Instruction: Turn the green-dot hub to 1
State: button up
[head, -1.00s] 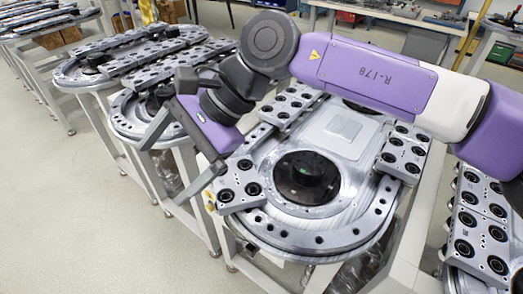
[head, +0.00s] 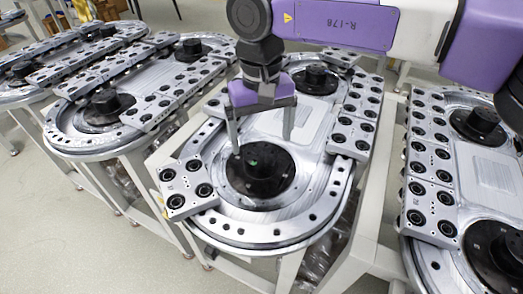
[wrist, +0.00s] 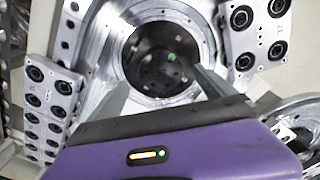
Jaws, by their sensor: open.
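The green-dot hub (head: 259,168) is a black round hub on a dark disc, set in the near end of the middle metal ring track (head: 300,232). A small green dot shows on its upper face. In the wrist view the hub (wrist: 160,72) lies between and beyond the two fingers, its green dot up and to the right of its middle. My gripper (head: 262,146) is open and empty. Its fingers point down above the hub, apart from each other; I cannot tell whether either touches it. No number 1 mark is readable.
A second black hub (head: 315,77) sits at the track's far end. Blocks with black rollers (head: 188,188) line the track. Similar tracks stand at left and at right (head: 470,180). Open floor (head: 60,230) lies at the lower left.

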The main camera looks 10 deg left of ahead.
aim_at(261, 154)
jog(key=shift+f, duration=2.6)
jog(key=shift+a, duration=0.1)
jog(key=c, duration=1.4)
